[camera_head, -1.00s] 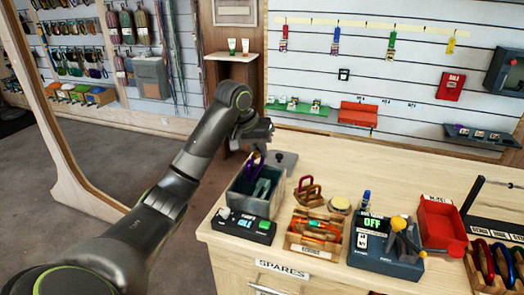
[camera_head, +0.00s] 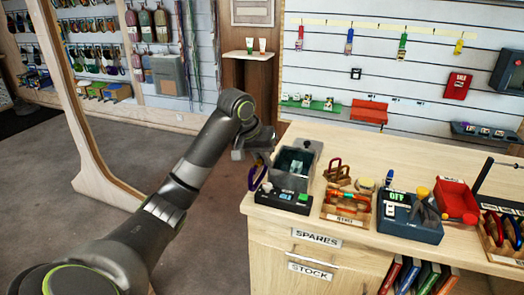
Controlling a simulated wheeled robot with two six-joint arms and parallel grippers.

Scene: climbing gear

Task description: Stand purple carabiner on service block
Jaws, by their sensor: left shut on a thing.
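The purple carabiner (camera_head: 257,176) hangs below my left gripper (camera_head: 256,153), which is shut on it. Gripper and carabiner show just left of the grey bin (camera_head: 292,172), beside the workbench's left edge, with the grey floor behind them. A wooden block (camera_head: 345,205) with a small label on its front stands on the bench right of the bin, with orange-red carabiners on it. The label is too small to read surely, so I cannot tell whether this is the service block. My right gripper is not in view.
A black box with buttons (camera_head: 284,196) sits before the bin. Red-brown carabiners (camera_head: 337,172) stand behind the wooden block. A dark blue device reading OFF (camera_head: 408,222), a red tray (camera_head: 457,202) and another carabiner rack (camera_head: 503,236) stand further right.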

